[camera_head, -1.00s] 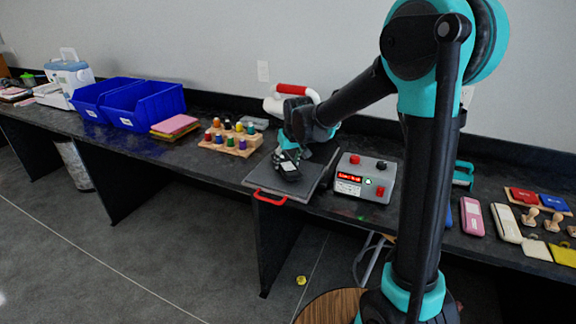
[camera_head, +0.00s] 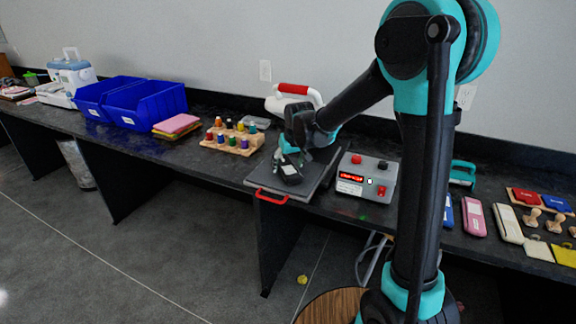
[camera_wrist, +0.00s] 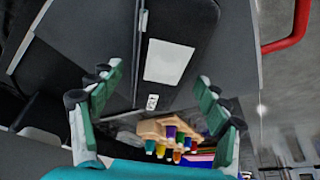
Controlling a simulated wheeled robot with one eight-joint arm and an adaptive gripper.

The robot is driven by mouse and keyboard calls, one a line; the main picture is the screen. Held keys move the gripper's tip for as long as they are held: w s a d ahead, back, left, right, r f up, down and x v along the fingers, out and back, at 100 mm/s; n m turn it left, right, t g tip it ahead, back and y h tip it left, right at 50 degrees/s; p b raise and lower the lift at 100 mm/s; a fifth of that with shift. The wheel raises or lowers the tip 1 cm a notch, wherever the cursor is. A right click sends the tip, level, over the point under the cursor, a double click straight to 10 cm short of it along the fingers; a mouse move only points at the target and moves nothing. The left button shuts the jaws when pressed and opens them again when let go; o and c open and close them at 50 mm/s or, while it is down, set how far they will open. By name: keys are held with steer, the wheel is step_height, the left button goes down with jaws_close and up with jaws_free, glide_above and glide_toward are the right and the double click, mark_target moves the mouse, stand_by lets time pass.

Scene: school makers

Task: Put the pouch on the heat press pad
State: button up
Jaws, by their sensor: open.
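The dark pouch (camera_head: 291,178) with a white label lies on the flat grey heat press pad (camera_head: 262,181), which has a red handle at its front. In the wrist view the black pouch (camera_wrist: 195,28) lies on the grey pad surface (camera_wrist: 238,65). My gripper (camera_head: 284,158) is just behind the pouch in the head view. In the wrist view my gripper (camera_wrist: 155,88) is open, with one green-padded finger on each side and a gap between them. The fingers look apart from the pouch, but their exact clearance is hard to tell.
The press's control box (camera_head: 366,180) stands right of the pad. The white press lever with a red grip (camera_head: 294,89) is behind. A wooden rack of colourful spools (camera_head: 233,138) is to the left. Blue bins (camera_head: 148,104) and pink and yellow sheets (camera_head: 177,125) are further left.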

steer(key=v, duration=1.2)
steer(key=s+d+f+m+h, duration=0.1)
steer(key=s+d+f+m, duration=0.1)
steer(key=s+d+f, duration=0.6)
steer(key=s+d+f+m+h, duration=0.1)
steer(key=s+d+f+m, duration=0.2)
steer(key=s+d+f, duration=0.6)
steer(key=s+d, duration=0.6)
steer(key=shift+d, duration=0.35)
steer(key=shift+w, duration=0.1)
